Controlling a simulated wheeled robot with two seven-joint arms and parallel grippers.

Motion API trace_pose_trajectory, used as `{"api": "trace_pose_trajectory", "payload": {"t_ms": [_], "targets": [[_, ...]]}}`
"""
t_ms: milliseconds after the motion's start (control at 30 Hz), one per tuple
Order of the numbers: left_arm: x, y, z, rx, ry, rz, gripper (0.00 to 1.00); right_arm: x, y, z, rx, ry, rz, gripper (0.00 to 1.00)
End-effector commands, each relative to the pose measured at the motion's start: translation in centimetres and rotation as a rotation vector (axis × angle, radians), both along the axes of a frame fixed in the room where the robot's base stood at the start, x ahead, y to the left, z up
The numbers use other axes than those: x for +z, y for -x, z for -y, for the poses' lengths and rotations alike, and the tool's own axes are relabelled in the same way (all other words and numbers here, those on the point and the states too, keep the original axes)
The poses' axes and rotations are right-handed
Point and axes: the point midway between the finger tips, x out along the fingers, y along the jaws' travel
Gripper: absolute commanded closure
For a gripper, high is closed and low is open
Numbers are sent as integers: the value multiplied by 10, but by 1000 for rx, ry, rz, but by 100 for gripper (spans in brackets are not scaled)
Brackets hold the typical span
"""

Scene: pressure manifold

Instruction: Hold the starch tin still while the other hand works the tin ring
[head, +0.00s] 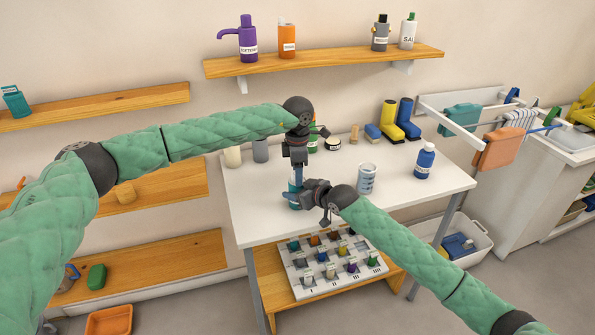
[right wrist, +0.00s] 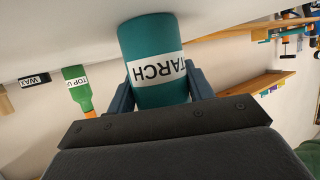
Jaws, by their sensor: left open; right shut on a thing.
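The starch tin (head: 293,196) is teal with a white label and stands on the white table, partly hidden behind my grippers in the head view. In the right wrist view the tin (right wrist: 155,50) shows upside down, its STARCH label facing the camera. My right gripper (head: 300,197) is shut on the tin's body, one blue finger on each side (right wrist: 160,88). My left gripper (head: 298,182) points down just above the tin's top and is open. Whether its fingers touch the tin ring cannot be told; the ring is not clearly visible.
A dark blue bottle (head: 424,161) and a ribbed clear glass (head: 366,178) stand to the right on the table (head: 252,215). Several bottles and blue and yellow boots (head: 390,120) stand at its back. A tray of small coloured pieces (head: 292,262) lies underneath.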

Motion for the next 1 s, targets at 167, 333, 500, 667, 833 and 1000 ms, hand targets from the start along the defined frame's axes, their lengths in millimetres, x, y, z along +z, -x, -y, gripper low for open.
{"api": "trace_pose_trajectory", "payload": {"t_ms": [167,333,500,667,833,1000], "targets": [[3,0,1,0,1,0,44,-1,0,0,0,1,-1,73],[15,0,1,0,2,1,44,-1,0,0,0,1,-1,73],[37,-1,0,0,1,1,44,-1,0,0,0,1,-1,73],[59,-1,0,0,0,1,44,-1,0,0,0,1,-1,73],[76,-1,0,0,1,0,44,-1,0,0,1,0,-1,73],[80,0,0,0,0,-1,44,-1,0,0,0,1,-1,73]]}}
